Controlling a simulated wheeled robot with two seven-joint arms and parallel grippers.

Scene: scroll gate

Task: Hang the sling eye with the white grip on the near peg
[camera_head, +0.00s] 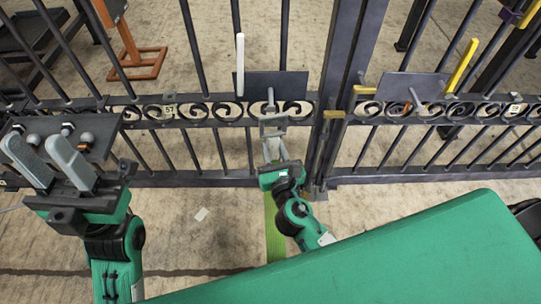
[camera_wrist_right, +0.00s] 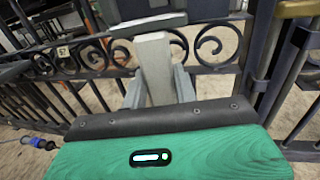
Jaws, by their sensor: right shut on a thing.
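My right gripper (camera_head: 272,127) is shut on the pale white grip (camera_wrist_right: 155,62) of the sling eye, in front of the gate's scroll band. A green strap (camera_head: 274,230) hangs below, partly hidden by my right arm. A dark plate (camera_head: 290,84) on the gate has a short grey peg (camera_head: 270,97) just above the gripper. I cannot tell whether the eye is around this peg or only close to it. Another grey peg (camera_head: 415,97) stands at the right-hand plate (camera_head: 400,84). My left gripper (camera_head: 33,146) is open and empty at the far left.
A white upright bar (camera_head: 240,62) stands beside the left plate, and a yellow bar (camera_head: 462,64) beside the right one. The gate post (camera_head: 345,60) is right of my right gripper. A dark shelf with grey knobs (camera_head: 86,137) is by my left gripper.

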